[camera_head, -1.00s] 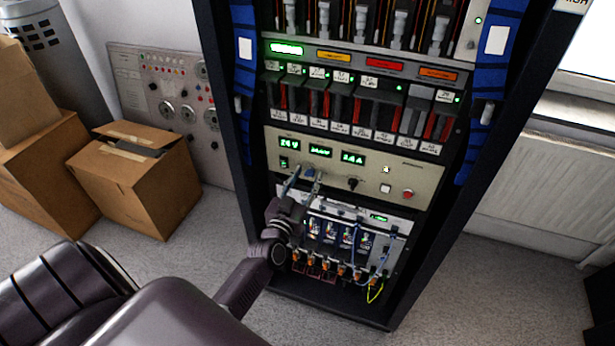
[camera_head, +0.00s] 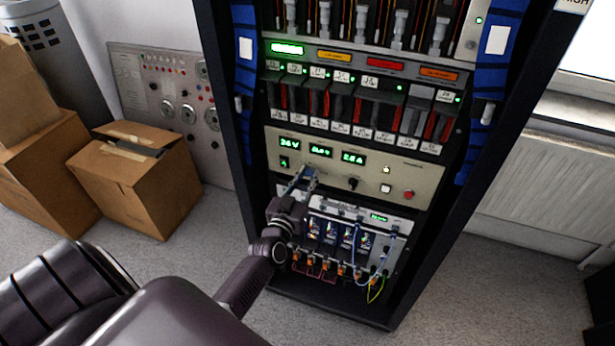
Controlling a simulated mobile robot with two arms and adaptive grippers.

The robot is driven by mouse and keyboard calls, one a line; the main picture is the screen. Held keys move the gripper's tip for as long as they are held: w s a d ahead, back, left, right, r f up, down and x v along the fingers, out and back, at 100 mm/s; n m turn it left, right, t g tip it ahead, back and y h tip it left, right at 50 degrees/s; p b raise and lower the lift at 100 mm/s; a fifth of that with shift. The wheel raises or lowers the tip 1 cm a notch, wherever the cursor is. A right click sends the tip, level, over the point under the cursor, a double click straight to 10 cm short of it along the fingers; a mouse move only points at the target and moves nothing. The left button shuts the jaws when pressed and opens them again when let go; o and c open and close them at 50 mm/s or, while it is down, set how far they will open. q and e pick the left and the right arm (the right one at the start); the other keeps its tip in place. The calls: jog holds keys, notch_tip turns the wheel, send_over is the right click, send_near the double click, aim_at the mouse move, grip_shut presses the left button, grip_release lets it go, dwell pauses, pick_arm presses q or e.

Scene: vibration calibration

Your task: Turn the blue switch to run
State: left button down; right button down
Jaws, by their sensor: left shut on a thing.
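The blue switch (camera_head: 309,171) is on the beige control panel (camera_head: 420,178) of the rack, below the green displays. It is small and partly hidden by the fingers of my left gripper (camera_head: 304,176). My left arm comes in from the lower left, and the gripper points up at the panel with its fingers shut on the blue switch. The switch's marking is too small to read. My right gripper is not in view.
A black knob (camera_head: 353,184), a white button (camera_head: 386,188) and a red button (camera_head: 408,194) are to the right on the same panel. Cables and blue modules sit below. Cardboard boxes (camera_head: 150,195) stand on the floor at left.

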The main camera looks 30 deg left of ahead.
pick_arm(q)
jog(key=n, duration=0.8)
jog(key=shift+a+f+n+b, duration=0.15)
jog(key=shift+n+b, duration=0.2)
jog(key=shift+n, duration=0.05)
jog(key=n+b, duration=0.1)
jog(key=n, duration=0.3)
jog(key=shift+f+n, duration=0.1)
jog(key=shift+n, duration=0.2)
jog(key=shift+n+b, duration=0.45)
jog(key=shift+n, duration=1.75)
jog(key=c, duration=1.7)
grip_release()
